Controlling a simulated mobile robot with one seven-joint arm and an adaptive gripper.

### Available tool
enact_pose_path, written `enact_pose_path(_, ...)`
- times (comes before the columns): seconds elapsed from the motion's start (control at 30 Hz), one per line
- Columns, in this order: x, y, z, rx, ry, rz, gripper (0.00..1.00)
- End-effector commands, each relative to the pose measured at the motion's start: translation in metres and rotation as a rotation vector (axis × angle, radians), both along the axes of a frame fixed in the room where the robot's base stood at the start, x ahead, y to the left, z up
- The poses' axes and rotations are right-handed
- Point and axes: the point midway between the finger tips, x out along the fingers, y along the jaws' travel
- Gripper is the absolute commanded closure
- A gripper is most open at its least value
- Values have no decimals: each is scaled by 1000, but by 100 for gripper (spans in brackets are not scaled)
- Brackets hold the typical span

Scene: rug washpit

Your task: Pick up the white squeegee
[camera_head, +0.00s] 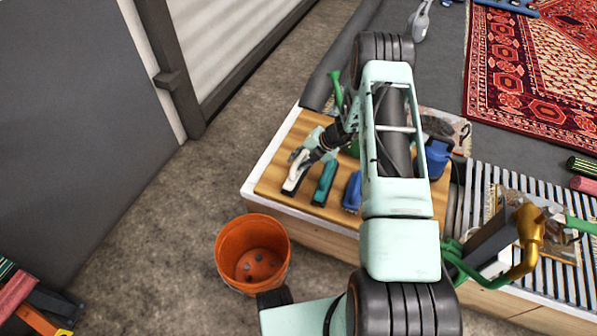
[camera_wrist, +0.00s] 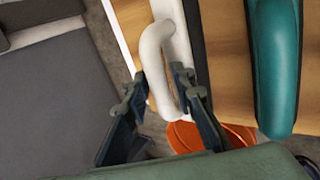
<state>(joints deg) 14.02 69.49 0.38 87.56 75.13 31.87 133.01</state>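The white squeegee (camera_head: 294,177) is at the left front of the wooden board (camera_head: 326,211), at the left end of a row of tools. My gripper (camera_head: 307,158) reaches down to it from the upper right. In the wrist view, the squeegee's pale curved handle (camera_wrist: 154,62) passes between my two fingers (camera_wrist: 160,84).
A teal tool (camera_head: 325,182) lies just right of the squeegee, close by in the wrist view (camera_wrist: 275,60). A blue brush (camera_head: 352,192) is further right. An orange bucket (camera_head: 230,238) stands on the floor in front of the bench.

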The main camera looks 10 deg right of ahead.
Motion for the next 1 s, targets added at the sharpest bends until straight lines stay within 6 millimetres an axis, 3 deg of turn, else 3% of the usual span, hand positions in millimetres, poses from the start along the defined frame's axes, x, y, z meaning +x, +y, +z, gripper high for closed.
enact_pose_path(0.17,0,0,1,0,-1,-1,76)
enact_pose_path(0.4,0,0,1,0,-1,-1,100)
enact_pose_path(1.0,1,0,8,0,-2,-1,100)
